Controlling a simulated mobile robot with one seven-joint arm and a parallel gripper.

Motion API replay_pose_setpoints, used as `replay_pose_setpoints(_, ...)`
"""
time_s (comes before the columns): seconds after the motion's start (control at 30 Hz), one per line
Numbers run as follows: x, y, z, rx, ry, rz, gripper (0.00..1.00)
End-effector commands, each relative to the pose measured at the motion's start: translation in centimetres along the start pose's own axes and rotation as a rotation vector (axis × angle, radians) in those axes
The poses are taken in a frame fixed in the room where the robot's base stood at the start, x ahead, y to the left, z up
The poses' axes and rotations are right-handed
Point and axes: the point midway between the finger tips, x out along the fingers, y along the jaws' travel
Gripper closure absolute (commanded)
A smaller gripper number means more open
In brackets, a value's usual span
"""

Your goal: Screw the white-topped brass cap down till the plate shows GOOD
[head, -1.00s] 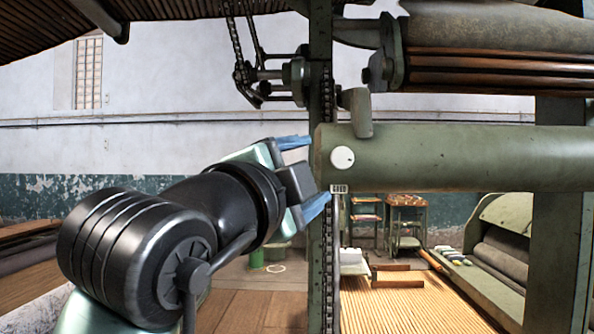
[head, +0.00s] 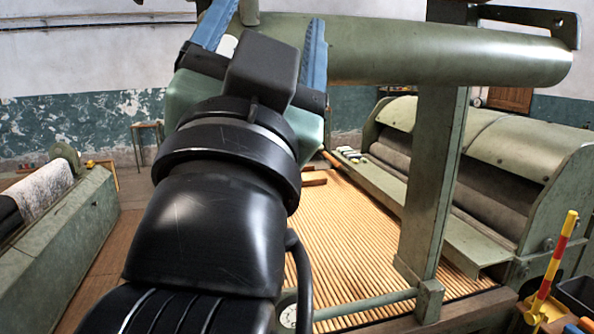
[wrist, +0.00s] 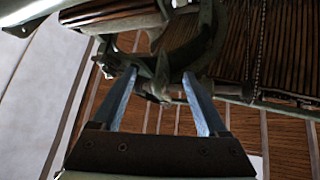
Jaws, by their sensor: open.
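My gripper (head: 270,18) is open, its two blue fingers apart and pointing up in front of the left part of the green roller (head: 420,52). A small white patch (head: 228,45) beside the left finger looks like the cap's white top, mostly hidden by my gripper. No brass shows. The plate is hidden now. In the wrist view my gripper (wrist: 159,78) has nothing between its fingers; they point up at dark machine parts and a slatted wooden ceiling. I cannot tell whether the fingers touch anything.
A green post (head: 432,190) stands right of my arm, above a slatted bed (head: 345,240). A green machine housing (head: 530,150) fills the right side. A yellow-and-red handle (head: 553,265) stands at lower right. A green bench (head: 75,235) is at left.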

Motion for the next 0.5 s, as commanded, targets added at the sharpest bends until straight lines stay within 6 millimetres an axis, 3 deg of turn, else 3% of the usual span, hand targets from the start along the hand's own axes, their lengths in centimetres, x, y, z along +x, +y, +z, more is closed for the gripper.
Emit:
replay_pose_setpoints(0.2,-4.6,1.2,-3.6,-0.315,0.138,-0.095,0.23)
replay_pose_setpoints(0.5,-5.9,1.1,-4.6,-0.390,0.176,-0.116,0.23)
